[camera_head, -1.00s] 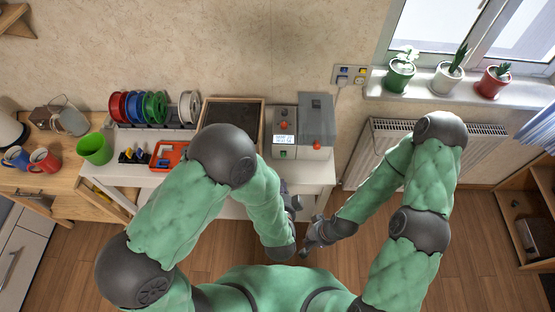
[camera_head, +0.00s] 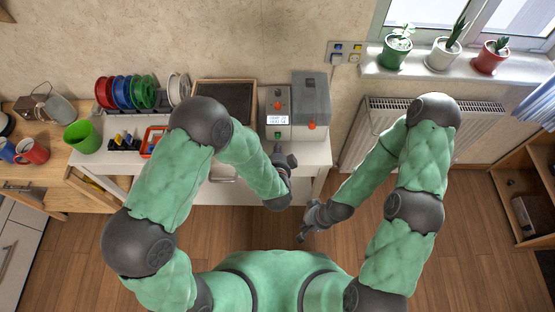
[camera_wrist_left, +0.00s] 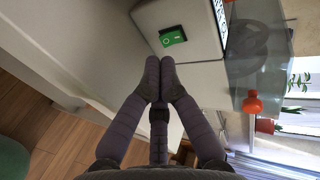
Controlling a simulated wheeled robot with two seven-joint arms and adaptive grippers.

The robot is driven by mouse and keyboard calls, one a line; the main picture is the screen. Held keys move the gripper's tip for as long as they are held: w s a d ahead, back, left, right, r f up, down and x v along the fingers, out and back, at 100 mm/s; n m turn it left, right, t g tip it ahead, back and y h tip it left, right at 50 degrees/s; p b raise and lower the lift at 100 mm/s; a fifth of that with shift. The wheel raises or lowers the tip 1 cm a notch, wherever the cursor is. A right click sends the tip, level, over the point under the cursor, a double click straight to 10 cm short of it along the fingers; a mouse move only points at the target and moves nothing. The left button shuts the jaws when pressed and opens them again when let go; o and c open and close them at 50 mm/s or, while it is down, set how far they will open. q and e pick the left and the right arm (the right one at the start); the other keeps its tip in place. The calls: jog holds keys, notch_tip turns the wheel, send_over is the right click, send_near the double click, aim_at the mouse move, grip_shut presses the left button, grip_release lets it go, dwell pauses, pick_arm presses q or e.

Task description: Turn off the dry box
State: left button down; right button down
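The dry box (camera_head: 310,92) stands at the right end of the white bench, with a lit display (camera_head: 277,120) and red knobs. In the left wrist view, its pale front panel (camera_wrist_left: 185,15) carries a green rocker switch (camera_wrist_left: 172,36), close beyond my fingertips. My left gripper (camera_head: 279,150) is just in front of the box's lower front edge. In the left wrist view its fingers (camera_wrist_left: 160,70) are together, with nothing seen between them, apparently short of the switch. My right gripper (camera_head: 301,237) hangs low over the floor, away from the box; its finger opening is unclear.
Left of the box are a dark tray (camera_head: 225,95), filament spools (camera_head: 140,92) and a green cup (camera_head: 82,136). A radiator (camera_head: 385,120) and windowsill with potted plants are to the right. Open floor lies below.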

aim_at(278, 136)
pick_arm(q)
jog(key=shift+b+x, duration=0.45)
jog(key=shift+x, duration=1.45)
